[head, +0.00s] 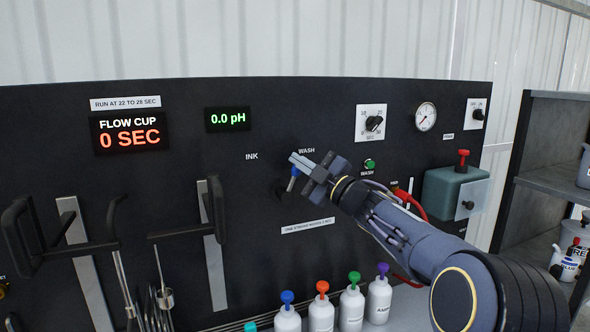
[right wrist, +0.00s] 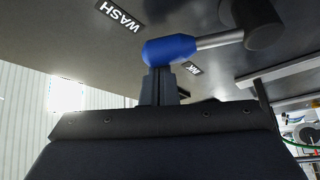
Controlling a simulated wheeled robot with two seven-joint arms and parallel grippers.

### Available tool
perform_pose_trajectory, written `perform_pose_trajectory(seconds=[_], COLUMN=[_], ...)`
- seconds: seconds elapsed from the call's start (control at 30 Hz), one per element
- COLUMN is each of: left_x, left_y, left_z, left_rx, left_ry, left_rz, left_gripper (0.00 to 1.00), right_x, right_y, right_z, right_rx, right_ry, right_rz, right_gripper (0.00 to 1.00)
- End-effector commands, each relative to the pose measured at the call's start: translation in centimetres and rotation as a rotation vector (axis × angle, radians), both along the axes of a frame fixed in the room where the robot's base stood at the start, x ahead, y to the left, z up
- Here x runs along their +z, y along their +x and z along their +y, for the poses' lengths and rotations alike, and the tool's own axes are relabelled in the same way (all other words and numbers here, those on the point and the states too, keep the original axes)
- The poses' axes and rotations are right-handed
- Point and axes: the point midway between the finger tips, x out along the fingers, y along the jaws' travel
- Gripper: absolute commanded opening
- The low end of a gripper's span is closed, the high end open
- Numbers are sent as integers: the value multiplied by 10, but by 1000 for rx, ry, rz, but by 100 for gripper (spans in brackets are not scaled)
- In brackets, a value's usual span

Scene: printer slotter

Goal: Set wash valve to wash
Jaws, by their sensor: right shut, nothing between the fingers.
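The wash valve is a lever with a blue grip (head: 293,179) on the black panel, below and between the INK label (head: 251,156) and the WASH label (head: 306,151). In the head view the lever leans up and right, toward WASH. The right wrist view shows the blue grip (right wrist: 170,49), its metal rod (right wrist: 219,39) and dark hub (right wrist: 262,25). My right gripper (head: 300,162) is shut and empty, in front of the lever, partly covering it. Its fingers (right wrist: 158,86) are right at the blue grip; I cannot tell whether they touch. My left gripper is not in view.
A green button (head: 369,164), a dial (head: 375,123) and a gauge (head: 426,116) are on the panel to the right. A teal box (head: 452,193) juts out there. Several bottles with coloured tops, one blue (head: 287,318), stand below. Black handles (head: 212,207) project at left.

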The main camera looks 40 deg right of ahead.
Motion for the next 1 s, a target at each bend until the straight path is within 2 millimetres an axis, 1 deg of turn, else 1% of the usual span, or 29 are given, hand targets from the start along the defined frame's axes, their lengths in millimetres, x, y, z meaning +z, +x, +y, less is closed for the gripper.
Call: perform_pose_trajectory(seconds=[0.03,0.3,0.53,1.0], left_x=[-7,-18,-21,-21], left_y=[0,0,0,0], left_z=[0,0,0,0], left_rx=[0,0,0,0], left_ry=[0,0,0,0], left_rz=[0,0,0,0], left_gripper=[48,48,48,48], right_x=[-5,-8,-8,-8], right_y=[-1,-4,-5,-5], right_z=[-3,-13,-17,-17], right_rx=[-1,0,0,-1], right_ry=[31,153,194,199], right_rz=[-8,-47,-60,-61], right_gripper=[0,0,0,0])
